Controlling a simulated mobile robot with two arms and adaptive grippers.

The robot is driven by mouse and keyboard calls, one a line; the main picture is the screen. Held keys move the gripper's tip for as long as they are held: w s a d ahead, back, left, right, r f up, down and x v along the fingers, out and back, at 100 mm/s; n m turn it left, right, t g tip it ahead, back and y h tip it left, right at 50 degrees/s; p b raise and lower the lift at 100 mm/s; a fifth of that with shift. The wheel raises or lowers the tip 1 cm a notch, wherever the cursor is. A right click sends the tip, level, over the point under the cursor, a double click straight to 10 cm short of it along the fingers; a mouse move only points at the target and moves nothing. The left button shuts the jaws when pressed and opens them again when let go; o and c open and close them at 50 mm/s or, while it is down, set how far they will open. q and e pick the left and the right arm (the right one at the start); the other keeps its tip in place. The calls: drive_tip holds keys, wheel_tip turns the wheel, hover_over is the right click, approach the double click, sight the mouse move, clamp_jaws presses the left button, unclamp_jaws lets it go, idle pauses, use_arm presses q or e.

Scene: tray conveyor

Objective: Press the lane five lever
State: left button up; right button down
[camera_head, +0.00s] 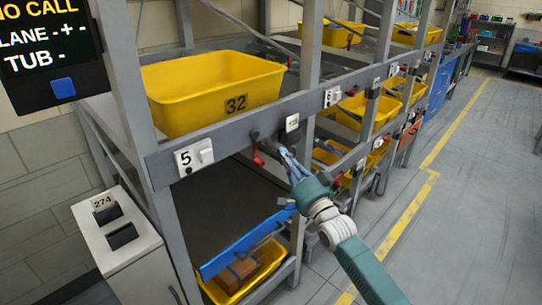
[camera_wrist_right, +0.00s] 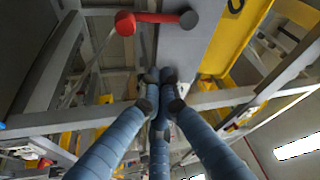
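The lane five plate (camera_head: 195,157), marked 5, is on the grey front beam of the rack. A red lever (camera_head: 258,157) with a dark pivot hangs from the same beam, right of the plate. In the right wrist view the red lever (camera_wrist_right: 155,17) lies across the top, with a red ball at its left end and a dark knob at its right. My right gripper (camera_head: 285,156) is just right of the lever, apart from it in the picture. Its blue fingers (camera_wrist_right: 159,80) draw together at the tips and hold nothing visible. My left gripper is out of view.
A yellow tub (camera_head: 205,97) marked 32 stands on the shelf above the beam. A lower yellow tub (camera_head: 270,255) holds a brown box behind a blue bar. A display (camera_head: 50,45) hangs at upper left. The floor aisle at right is clear.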

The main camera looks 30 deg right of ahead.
drive_tip(key=w+a+p, duration=0.1)
drive_tip(key=w+a+f+p, duration=0.1)
drive_tip(key=a, duration=0.1)
drive_tip(key=shift+w+a+f, duration=0.1)
drive_tip(key=shift+a+f, duration=0.1)
idle(0.3)
